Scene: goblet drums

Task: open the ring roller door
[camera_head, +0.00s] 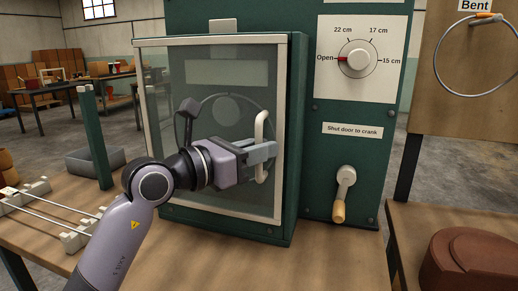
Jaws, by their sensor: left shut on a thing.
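The ring roller is a green cabinet in the middle of the view. Its door (161,97) is a clear panel in a pale metal frame, with a round disc visible behind it. The door looks closed or nearly so; I cannot tell if there is a small gap. A white bar handle (261,128) stands upright on the door's right side. My left gripper (264,153) is shut on the handle, its fingers around the bar. The arm hides the door's lower left part. My right gripper is not in view.
A dial (357,59) with its red mark at Open and a crank (344,190) sit right of the door. A metal ring (437,68) hangs on a board at upper right. A brown round object (470,262) lies at lower right. Rails and a green post (95,140) stand left.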

